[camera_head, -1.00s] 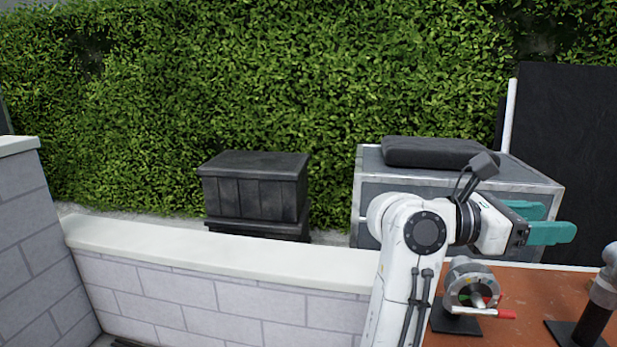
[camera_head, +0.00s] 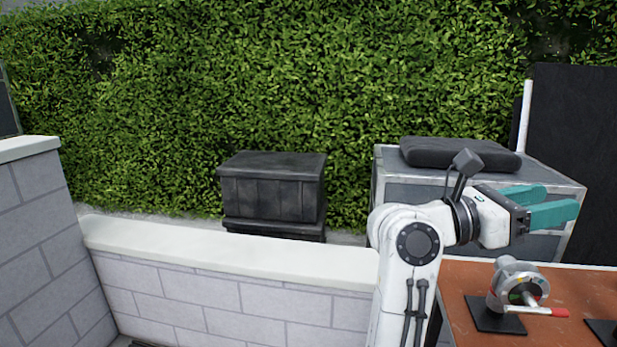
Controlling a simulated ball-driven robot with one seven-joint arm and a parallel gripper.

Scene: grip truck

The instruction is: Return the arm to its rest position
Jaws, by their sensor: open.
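My white arm (camera_head: 405,265) rises at the lower right of the head view and bends to the right at its dark round joint. My gripper (camera_head: 550,203) has teal fingers that point right. The fingers are apart, with nothing seen between them. The gripper is raised above the brown table and shows in front of the grey metal box. Part of the arm's lower length is cut off by the bottom edge.
A valve-like device with a red-tipped handle (camera_head: 519,290) stands on the brown table (camera_head: 465,280) below my gripper. A grey metal box (camera_head: 393,160) bears a dark cushion (camera_head: 460,154). A low brick wall (camera_head: 220,290), black bin (camera_head: 272,195) and hedge (camera_head: 250,80) lie beyond.

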